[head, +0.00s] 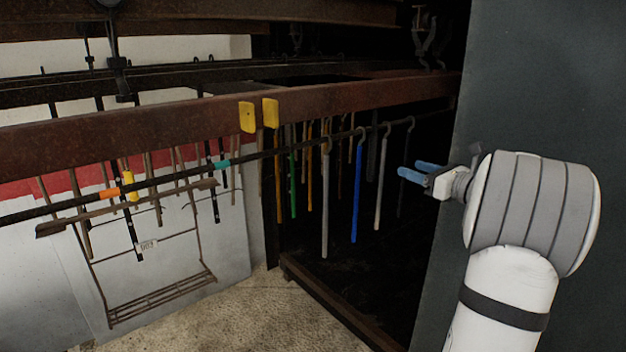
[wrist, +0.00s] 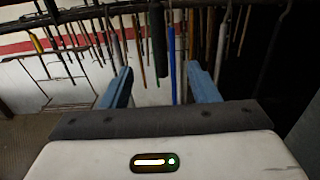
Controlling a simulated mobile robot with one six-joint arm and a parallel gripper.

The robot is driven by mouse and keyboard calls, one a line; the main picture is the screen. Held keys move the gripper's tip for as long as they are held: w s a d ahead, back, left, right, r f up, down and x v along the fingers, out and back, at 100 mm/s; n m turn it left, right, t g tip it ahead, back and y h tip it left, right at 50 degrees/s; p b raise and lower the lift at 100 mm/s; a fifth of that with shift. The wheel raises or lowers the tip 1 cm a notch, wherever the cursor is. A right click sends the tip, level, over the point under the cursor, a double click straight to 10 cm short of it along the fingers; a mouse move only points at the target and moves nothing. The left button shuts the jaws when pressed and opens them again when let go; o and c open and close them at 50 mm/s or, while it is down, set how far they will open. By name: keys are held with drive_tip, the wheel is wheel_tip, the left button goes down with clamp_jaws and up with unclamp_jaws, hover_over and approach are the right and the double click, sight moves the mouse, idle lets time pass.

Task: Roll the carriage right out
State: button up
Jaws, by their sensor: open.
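A brown wire frame with a low barred shelf (head: 160,303) hangs at the left under a long bar and looks like the carriage; I cannot be sure. A white number tag (head: 148,245) hangs on it. A dark rail (head: 60,211) with an orange band (head: 109,192) and a teal band (head: 223,163) runs above it, back into the dark bay. My gripper (head: 422,172) is at the right, open and empty, well apart from the frame. In the wrist view its blue fingers (wrist: 160,88) are spread, with hanging rods beyond them.
Several coloured rods hang from hooks in the bay, including a blue rod (head: 356,195) and a green rod (head: 292,185). A rusty beam (head: 180,118) with two yellow blocks crosses above. A dark panel (head: 540,80) stands at right. The floor (head: 240,320) in front is clear.

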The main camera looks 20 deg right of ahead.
sight(376, 156)
drive_tip(key=shift+p+x, duration=0.9)
drive_tip(key=shift+x, duration=6.15)
drive_tip(key=shift+f, duration=0.1)
drive_tip(key=shift+c, duration=0.2)
clamp_jaws()
